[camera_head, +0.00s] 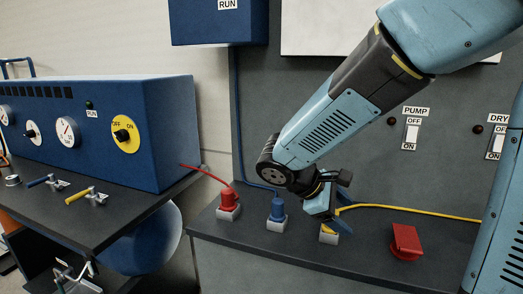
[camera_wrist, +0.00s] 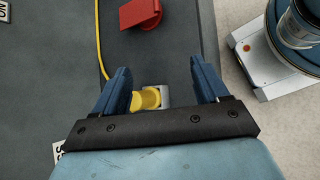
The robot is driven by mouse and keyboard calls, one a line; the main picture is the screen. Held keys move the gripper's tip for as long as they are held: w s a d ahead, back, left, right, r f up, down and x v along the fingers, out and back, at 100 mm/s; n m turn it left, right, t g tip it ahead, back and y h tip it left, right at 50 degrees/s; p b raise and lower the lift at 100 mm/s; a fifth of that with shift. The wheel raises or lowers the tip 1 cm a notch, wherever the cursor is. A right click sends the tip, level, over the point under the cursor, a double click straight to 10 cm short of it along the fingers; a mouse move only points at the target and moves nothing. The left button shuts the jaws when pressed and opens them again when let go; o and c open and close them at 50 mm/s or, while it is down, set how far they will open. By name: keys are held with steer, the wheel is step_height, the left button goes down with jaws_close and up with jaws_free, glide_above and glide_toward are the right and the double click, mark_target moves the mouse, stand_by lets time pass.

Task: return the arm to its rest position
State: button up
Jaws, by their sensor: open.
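My light-blue arm reaches down from the upper right in the head view. My gripper (camera_head: 333,205) is low over the grey bench, around the yellow plug. The yellow plug (camera_head: 328,229) sits at a pale socket block (camera_head: 329,238) and is partly hidden by the fingers in the head view. Its yellow cable (camera_head: 420,211) runs to the right along the bench.
A red plug (camera_head: 227,197) and a blue plug (camera_head: 277,209) stand in sockets to the left. A red knob (camera_head: 405,241) is to the right on the bench. A panel with a PUMP switch (camera_head: 411,134) rises behind. A blue box (camera_head: 130,125) with dials stands at left.

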steer(key=s+d+r+m+t+y, duration=0.4)
steer(key=s+r+m+y, duration=0.5)
steer(key=m, duration=0.3)
steer(key=shift+s+d+m, duration=0.4)
steer(key=shift+s+d, duration=0.1)
